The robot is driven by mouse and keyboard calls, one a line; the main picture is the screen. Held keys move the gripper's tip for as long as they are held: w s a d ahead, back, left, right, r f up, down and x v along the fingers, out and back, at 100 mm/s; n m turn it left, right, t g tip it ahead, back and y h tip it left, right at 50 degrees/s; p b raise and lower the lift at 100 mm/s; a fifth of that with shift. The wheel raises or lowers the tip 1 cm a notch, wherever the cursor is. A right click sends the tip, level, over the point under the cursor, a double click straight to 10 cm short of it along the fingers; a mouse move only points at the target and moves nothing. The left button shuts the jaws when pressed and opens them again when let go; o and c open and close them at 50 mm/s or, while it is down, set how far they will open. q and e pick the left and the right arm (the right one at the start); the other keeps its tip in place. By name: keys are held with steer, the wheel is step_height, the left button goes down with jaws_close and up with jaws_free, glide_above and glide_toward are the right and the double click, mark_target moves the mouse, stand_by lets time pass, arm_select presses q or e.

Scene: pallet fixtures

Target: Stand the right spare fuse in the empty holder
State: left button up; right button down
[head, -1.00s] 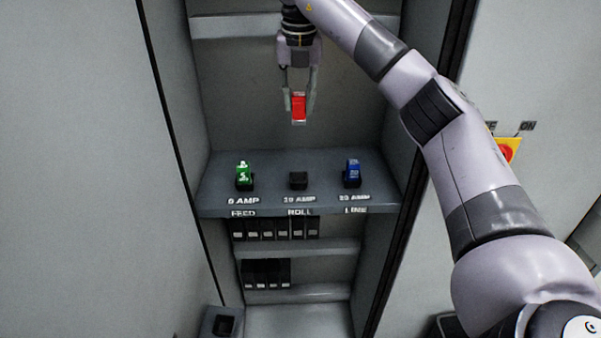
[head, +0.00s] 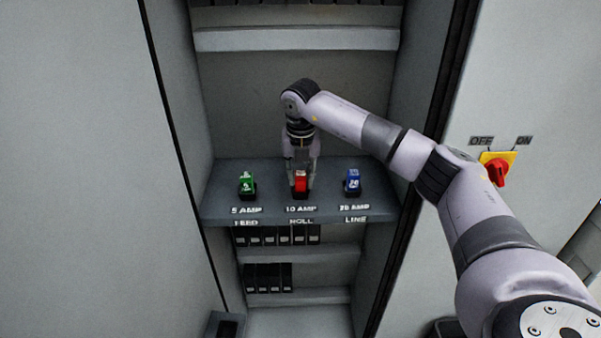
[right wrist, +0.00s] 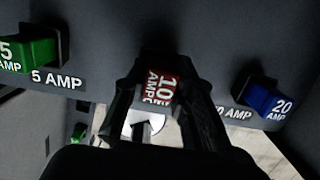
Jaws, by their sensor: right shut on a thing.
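A red fuse (head: 301,181) stands upright at the middle holder of the shelf, above the 10 AMP ROLL label. Its face reads 10 AMP in the right wrist view (right wrist: 161,88). My right gripper (head: 301,178) points down with its fingers on both sides of the fuse, shut on it. The middle black holder (head: 301,195) is mostly hidden beneath the fuse, so how deep the fuse sits cannot be told. My left gripper is not in view.
A green 5 AMP fuse (head: 247,180) stands in the left holder and a blue 20 AMP fuse (head: 352,179) in the right one. The grey shelf (head: 222,203) lies between cabinet walls. A red rotary switch (head: 497,171) is on the right panel.

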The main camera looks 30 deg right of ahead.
steer(key=shift+f, duration=0.2)
steer(key=c, duration=1.3)
jaws_free()
steer(key=shift+r, duration=0.1)
steer(key=shift+r, duration=0.5)
steer(key=r+b, duration=0.1)
steer(key=r, duration=0.2)
steer(key=s+r+b, duration=0.1)
steer(key=r, duration=0.3)
steer(key=a+r+b, duration=0.1)
steer(key=r, duration=0.3)
steer(key=shift+s+r, duration=0.1)
steer(key=shift+s, duration=0.2)
